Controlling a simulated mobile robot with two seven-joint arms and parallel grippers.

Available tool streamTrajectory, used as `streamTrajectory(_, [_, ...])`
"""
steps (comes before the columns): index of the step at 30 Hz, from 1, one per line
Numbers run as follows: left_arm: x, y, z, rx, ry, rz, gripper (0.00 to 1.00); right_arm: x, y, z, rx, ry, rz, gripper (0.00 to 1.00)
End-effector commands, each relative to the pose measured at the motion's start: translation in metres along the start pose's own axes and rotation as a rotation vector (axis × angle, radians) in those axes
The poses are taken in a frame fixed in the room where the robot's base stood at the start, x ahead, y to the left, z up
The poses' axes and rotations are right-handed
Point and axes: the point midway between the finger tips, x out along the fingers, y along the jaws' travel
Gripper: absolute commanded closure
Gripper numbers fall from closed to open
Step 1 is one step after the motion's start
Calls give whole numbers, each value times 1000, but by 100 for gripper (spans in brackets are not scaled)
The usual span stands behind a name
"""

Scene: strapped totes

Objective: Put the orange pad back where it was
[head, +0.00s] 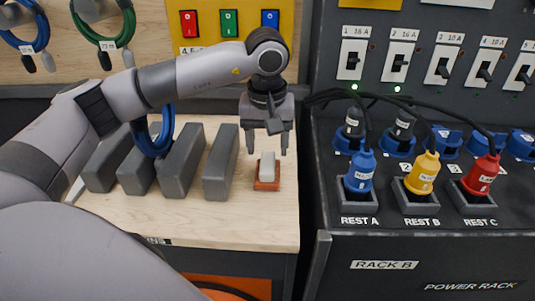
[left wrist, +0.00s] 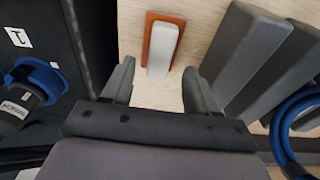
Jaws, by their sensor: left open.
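The orange pad (head: 267,187) lies flat on the wooden bench top, right of the grey blocks and near the bench's right edge. A pale grey, upright grip (head: 267,165) stands along its middle. My left gripper (head: 267,150) is open and points down just above and behind the pad, holding nothing. In the left wrist view the orange pad (left wrist: 148,40) and its pale grip (left wrist: 162,50) are just beyond the open fingers (left wrist: 158,78), roughly between their lines. The fingers look apart from the grip. My right gripper is not in view.
Several dark grey upright blocks (head: 180,160) stand left of the pad, the nearest one close to it. A blue cable coil (head: 152,135) hangs among them. The power rack (head: 385,262) with plugs and cables borders the bench on the right. Bare wood (head: 235,223) lies in front.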

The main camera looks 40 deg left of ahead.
Motion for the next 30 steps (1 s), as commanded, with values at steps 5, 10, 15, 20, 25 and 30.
streamTrajectory(5, [-42,1,0,1,2,4,41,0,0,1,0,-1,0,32])
streamTrajectory(10, [-69,1,-1,0,1,2,41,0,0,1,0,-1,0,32])
streamTrajectory(15, [-81,0,0,1,-1,1,41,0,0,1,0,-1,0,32])
streamTrajectory(20, [-82,0,0,1,-2,-1,41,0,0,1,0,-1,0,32])
streamTrajectory(25, [-82,0,0,1,-1,0,41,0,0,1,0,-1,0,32])
streamTrajectory(30, [-82,0,0,1,-1,0,41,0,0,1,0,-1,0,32])
